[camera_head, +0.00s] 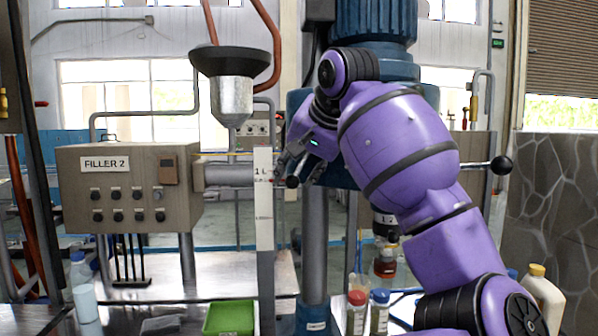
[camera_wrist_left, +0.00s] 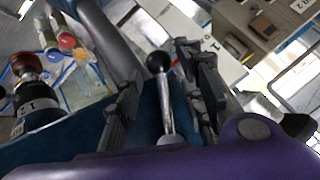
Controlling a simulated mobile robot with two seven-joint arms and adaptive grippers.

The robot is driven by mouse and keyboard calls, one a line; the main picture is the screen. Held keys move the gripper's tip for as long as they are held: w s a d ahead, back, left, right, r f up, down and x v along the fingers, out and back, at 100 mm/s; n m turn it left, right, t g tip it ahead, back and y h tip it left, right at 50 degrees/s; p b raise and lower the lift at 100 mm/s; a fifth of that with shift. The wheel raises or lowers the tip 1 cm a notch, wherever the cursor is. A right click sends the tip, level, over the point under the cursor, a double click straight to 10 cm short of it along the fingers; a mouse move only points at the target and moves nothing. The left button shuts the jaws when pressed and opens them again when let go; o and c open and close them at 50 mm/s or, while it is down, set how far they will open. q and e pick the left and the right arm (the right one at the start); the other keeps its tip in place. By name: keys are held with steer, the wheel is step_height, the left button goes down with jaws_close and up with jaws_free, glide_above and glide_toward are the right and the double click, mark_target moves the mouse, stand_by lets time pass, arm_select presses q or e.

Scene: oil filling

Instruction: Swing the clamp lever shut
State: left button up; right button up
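A lever with a black ball knob (camera_head: 292,182) and a bright metal rod shows beside the upright plate marked "1 L" (camera_head: 263,200). My left gripper (camera_head: 299,170) is open around this lever, with the knob near its fingertips. In the left wrist view the knob (camera_wrist_left: 158,62) and rod (camera_wrist_left: 167,108) stand between the two dark fingers, with a gap on each side. My purple arm hides much of the column behind it. Another rod with a black ball (camera_head: 501,165) sticks out at the right; I cannot tell what it joins. My right gripper is not in view.
The FILLER 2 box (camera_head: 130,188) and a hanging funnel (camera_head: 236,92) are at the left. A green tray (camera_head: 229,318), bottles with red (camera_head: 356,312) and blue (camera_head: 379,313) caps, and a cream jug (camera_head: 543,298) stand along the front.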

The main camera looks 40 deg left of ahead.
arm_select(q)
steer(key=v, duration=1.1)
steer(key=shift+d+r, duration=0.2)
steer(key=shift+d, duration=0.1)
steer(key=shift+s, duration=0.1)
